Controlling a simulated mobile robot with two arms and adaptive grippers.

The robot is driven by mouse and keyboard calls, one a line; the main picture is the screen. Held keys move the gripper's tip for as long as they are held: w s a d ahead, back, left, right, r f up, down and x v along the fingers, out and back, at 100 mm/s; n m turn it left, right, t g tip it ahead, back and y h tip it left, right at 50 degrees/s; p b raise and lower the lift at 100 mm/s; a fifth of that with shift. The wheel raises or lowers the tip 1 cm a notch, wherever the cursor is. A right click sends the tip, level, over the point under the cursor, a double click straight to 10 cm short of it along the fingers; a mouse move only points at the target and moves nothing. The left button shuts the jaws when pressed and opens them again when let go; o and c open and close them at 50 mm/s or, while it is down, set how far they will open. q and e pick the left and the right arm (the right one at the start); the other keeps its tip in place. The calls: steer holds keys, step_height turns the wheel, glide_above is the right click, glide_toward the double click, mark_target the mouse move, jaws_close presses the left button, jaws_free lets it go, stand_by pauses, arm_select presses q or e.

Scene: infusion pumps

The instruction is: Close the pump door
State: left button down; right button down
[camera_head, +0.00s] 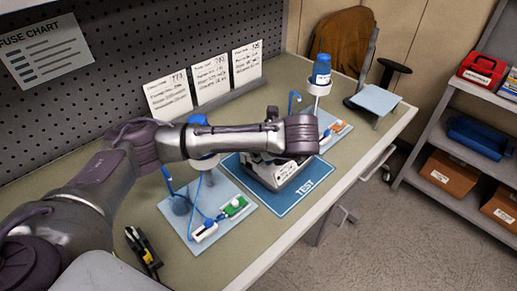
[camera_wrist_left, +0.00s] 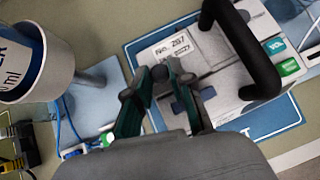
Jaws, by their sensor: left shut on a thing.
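The pump (camera_head: 280,170) is a grey and white box on the blue TEST mat (camera_head: 302,198), partly hidden by my left arm in the head view. My left gripper (camera_wrist_left: 160,76) is shut at the pump's near side, on what appears to be the pump door; the held part is mostly hidden between the fingers. A dark blue piece (camera_wrist_left: 185,100) lies beside the right finger. I cannot tell how far the door stands open. My right gripper is not in view.
A pale blue board (camera_head: 212,212) with a blue-capped stand and tubing lies left of the mat. Another stand holds a blue bottle (camera_head: 321,70) behind. A black and yellow tool (camera_head: 143,250) lies near the front left. Cards stand along the pegboard.

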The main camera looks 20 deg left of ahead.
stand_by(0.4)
arm_select(q)
steer(key=c, duration=1)
jaws_free()
steer(key=shift+f, duration=0.1)
steer(key=shift+v, duration=0.85)
steer(key=v, duration=1)
steer(key=shift+s+d, duration=0.15)
steer(key=shift+d, duration=0.05)
